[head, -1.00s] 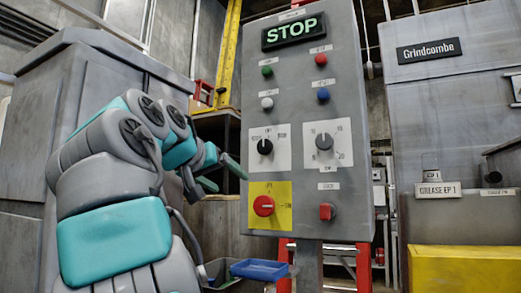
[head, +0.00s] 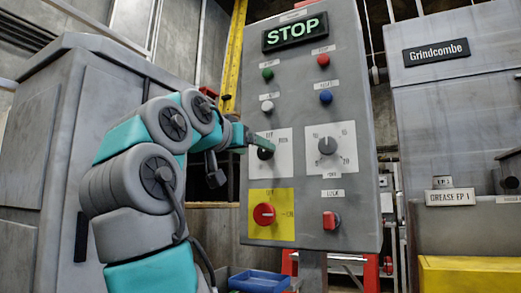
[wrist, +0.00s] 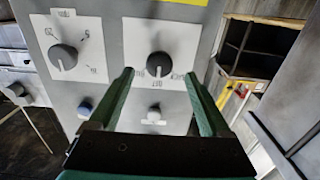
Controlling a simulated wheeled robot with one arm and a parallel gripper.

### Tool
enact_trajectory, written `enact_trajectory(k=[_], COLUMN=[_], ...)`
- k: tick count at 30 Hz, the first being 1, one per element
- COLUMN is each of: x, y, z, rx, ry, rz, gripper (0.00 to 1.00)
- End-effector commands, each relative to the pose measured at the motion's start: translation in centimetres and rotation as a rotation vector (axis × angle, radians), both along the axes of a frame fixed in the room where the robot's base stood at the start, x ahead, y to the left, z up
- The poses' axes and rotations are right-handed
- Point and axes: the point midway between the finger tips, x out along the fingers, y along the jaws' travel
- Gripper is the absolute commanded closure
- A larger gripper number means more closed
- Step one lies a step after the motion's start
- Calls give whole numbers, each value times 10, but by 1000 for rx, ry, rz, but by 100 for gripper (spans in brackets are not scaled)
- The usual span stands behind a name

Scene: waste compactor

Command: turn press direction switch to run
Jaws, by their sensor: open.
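The switch in front of my gripper is a black knob (head: 265,154) on a white plate (head: 283,139) at the panel's left middle. It also shows in the wrist view (wrist: 160,66), seen upside down, with small labels around it. My gripper (head: 264,143) is at this knob. In the wrist view my gripper (wrist: 158,75) is open, one green finger on each side of the knob, with nothing held. I cannot tell whether the fingers touch it. In the head view a finger covers part of the knob.
The grey panel (head: 345,215) also carries a grey knob (head: 327,146), a red rotary switch (head: 264,214) on a yellow plate, a red lower switch (head: 331,220) and several coloured buttons. A lit STOP sign (head: 295,32) is at the top. A blue bin (head: 260,282) stands below.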

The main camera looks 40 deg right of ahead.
Motion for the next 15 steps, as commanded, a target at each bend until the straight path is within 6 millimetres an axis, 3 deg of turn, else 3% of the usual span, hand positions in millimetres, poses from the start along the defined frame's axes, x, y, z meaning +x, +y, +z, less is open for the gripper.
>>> enact_trajectory(k=[6, 15], x=[11, 14], y=[-29, -35], z=[1, 0], rx=[3, 0], ry=[-1, 0], rz=[-1, 0], gripper=[18, 18])
